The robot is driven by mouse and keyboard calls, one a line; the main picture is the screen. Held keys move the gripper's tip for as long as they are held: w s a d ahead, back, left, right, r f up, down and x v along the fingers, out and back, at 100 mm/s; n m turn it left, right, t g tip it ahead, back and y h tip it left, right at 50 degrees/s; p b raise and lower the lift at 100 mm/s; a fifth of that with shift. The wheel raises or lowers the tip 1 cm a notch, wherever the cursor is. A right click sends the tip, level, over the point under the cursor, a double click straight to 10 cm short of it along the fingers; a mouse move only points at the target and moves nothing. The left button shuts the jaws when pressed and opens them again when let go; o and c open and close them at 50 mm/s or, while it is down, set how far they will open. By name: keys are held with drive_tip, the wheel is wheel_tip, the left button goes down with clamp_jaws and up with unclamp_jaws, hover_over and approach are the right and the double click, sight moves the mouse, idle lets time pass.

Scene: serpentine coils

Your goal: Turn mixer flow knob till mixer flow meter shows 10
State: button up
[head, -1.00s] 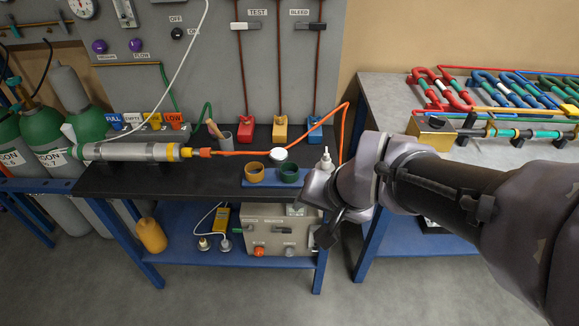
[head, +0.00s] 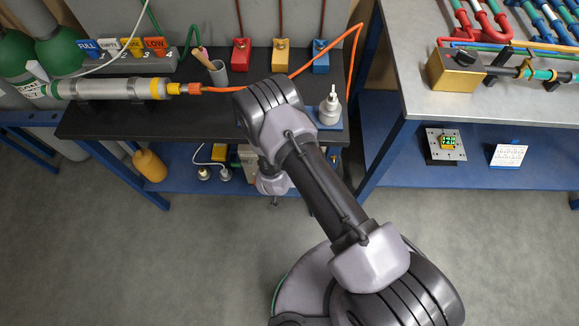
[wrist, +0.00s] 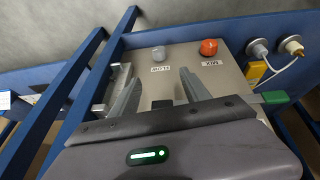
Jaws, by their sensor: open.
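The grey mixer box (wrist: 180,88) is on the lower shelf. In the wrist view its face carries a grey knob (wrist: 158,53) and an orange knob (wrist: 209,47). Their labels appear upside down; the grey one's seems to read FLOW, the orange one's MIX. My gripper (wrist: 159,76) is open and empty, its fingers pointing at the face just short of the grey knob's label. The grey knob lies beyond the fingertips, roughly between their lines, untouched as far as I can tell. In the head view my arm hides most of the box. No meter reading is legible.
Blue table legs (wrist: 75,85) run close beside the box in the wrist view. Two round plugs (wrist: 257,48) with cables and a yellow device (wrist: 256,72) sit beside it. The floor in front is clear.

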drive_tip(key=b+x, duration=0.2)
drive_tip(key=x, duration=0.3)
drive_tip(key=b+x, duration=0.3)
drive_tip(key=x, duration=0.3)
drive_tip(key=b+x, duration=0.3)
drive_tip(key=x, duration=0.2)
drive_tip(key=shift+s+f, duration=0.25)
drive_tip(key=shift+f, duration=0.15)
drive_tip(key=shift+d, duration=0.1)
